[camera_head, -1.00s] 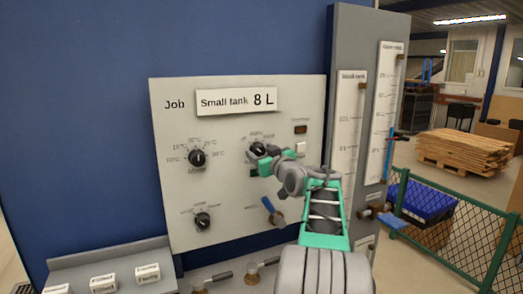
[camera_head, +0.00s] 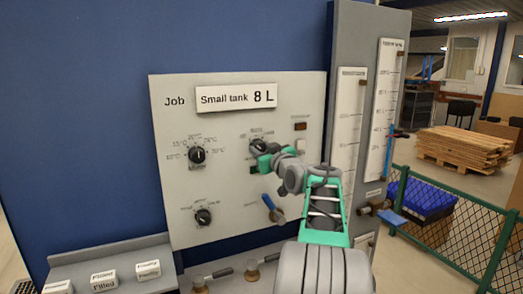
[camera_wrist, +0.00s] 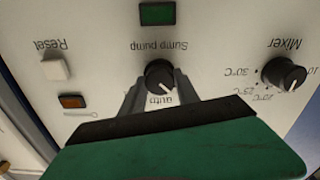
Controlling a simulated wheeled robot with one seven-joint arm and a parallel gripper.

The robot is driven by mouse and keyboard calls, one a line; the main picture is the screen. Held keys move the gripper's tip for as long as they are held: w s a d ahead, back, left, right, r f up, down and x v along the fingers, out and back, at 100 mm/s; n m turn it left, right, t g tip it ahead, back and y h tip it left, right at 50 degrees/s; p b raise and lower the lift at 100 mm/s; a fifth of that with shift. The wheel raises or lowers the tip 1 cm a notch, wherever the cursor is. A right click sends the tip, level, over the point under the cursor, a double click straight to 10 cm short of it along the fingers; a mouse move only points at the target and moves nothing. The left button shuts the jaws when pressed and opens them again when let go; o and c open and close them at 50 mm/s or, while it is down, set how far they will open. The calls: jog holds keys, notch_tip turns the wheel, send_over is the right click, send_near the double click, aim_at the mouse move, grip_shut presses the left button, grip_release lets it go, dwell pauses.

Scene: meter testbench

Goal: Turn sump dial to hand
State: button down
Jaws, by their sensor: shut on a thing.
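The sump pump dial (camera_wrist: 159,75) is a round black knob with a white pointer mark. In the wrist view the panel appears upside down, with "Sump pump" above the knob and "auto" below it. The pointer is towards the lower right there, near "auto". My gripper (camera_wrist: 157,88) has its two dark fingers on either side of the knob, shut on it. In the head view my green gripper (camera_head: 264,154) is at the dial (camera_head: 256,145) and partly hides it and its markings.
The mixer dial (camera_wrist: 283,73) is beside the sump dial, clear of the fingers. The reset button (camera_wrist: 55,69), an orange lamp (camera_wrist: 72,101) and a green indicator (camera_wrist: 157,14) are close by. A blue-handled lever (camera_head: 271,208) is below my gripper. Gauges (camera_head: 348,130) stand to the right.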

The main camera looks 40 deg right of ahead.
jog(key=shift+m, duration=0.5)
jog(key=m+b, duration=0.1)
jog(key=m, duration=0.1)
jog(key=shift+m, duration=0.4)
jog(key=m, duration=0.5)
jog(key=shift+b, duration=0.35)
jog(key=m+p, duration=0.1)
jog(key=m, duration=0.4)
jog(key=shift+d, duration=0.1)
jog(key=m+p, duration=0.1)
jog(key=m, duration=0.3)
jog(key=c, duration=0.9)
grip_release()
